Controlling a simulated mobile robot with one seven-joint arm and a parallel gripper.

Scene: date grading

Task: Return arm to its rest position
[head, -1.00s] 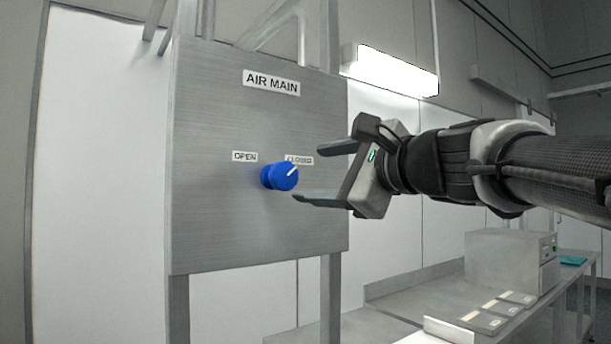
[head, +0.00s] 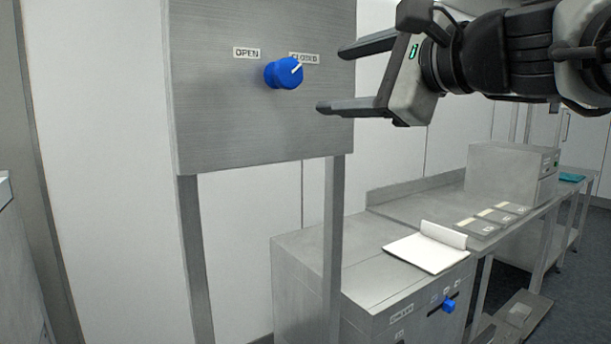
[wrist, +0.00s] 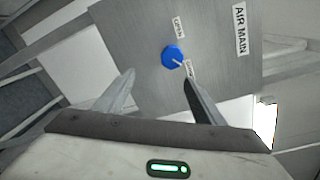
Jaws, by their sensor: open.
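My gripper (head: 330,80) is open and empty, to the right of a blue knob (head: 284,73) on a grey metal panel (head: 230,130). The knob's white pointer line is turned toward the CLOSED label (head: 304,58), away from the OPEN label (head: 246,52). In the wrist view the fingers of my gripper (wrist: 158,88) stand apart, with the blue knob (wrist: 173,56) ahead and beyond the tips. The fingers are clear of the knob. The AIR MAIN label (wrist: 240,30) shows on the panel in the wrist view.
Below right stands a metal cabinet (head: 310,265) with a notepad (head: 425,254) on top and a smaller blue knob (head: 449,305) on its front. A bench behind carries a grey box (head: 500,172) and several flat plates (head: 490,222). The panel's posts (head: 333,240) reach downward.

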